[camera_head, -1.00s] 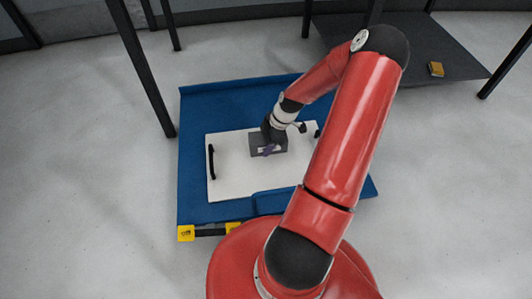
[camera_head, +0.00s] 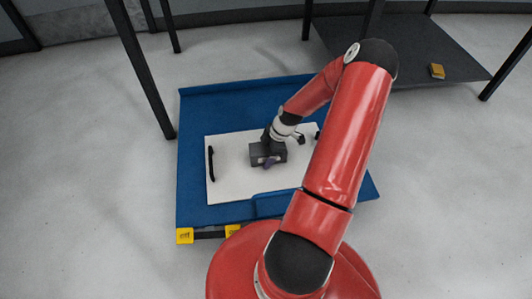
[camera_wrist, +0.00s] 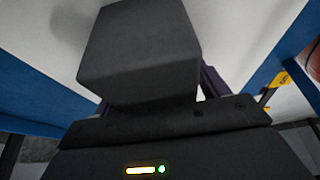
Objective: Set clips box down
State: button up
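The clips box is a dark grey block (camera_head: 258,158) over the white board in the head view. In the wrist view the box (camera_wrist: 140,50) fills the upper middle, right in front of my gripper. My gripper (camera_head: 273,150) is at the box, with a purple finger showing against its side. My gripper appears shut on the box. Whether the box's underside touches the board cannot be told.
The white board (camera_head: 232,185) with black handles (camera_head: 211,163) lies on a blue platform (camera_head: 195,110) with yellow corner pieces (camera_head: 185,236). A dark table (camera_head: 410,50) at the back right holds a small yellow item (camera_head: 437,71). Bare board surrounds the box.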

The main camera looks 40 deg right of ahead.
jog(key=p+v, duration=0.3)
jog(key=v, duration=0.9)
jog(key=shift+a+r, duration=0.15)
jog(key=shift+r, duration=0.05)
jog(key=s+a+r+m+h, duration=0.25)
jog(key=a+r, duration=0.45)
jog(key=r, duration=0.4)
jog(key=s+a+r+m+h, duration=0.1)
jog(key=a+r+m+h, duration=0.25)
jog(key=a+r, duration=0.5)
jog(key=s+a+r+m+t+y, duration=0.1)
jog(key=s+a+r+m+t, duration=0.2)
jog(key=s+a+r+m, duration=0.3)
jog(key=s+a+r, duration=0.3)
jog(key=s+r, duration=0.2)
jog(key=s, duration=0.1)
jog(key=shift+a+r+m+t+y, duration=0.3)
jog(key=shift+a+r+m+y, duration=0.05)
jog(key=shift+r+m+y, duration=0.05)
notch_tip(320, 180, up, 8)
jog(key=p, duration=0.8)
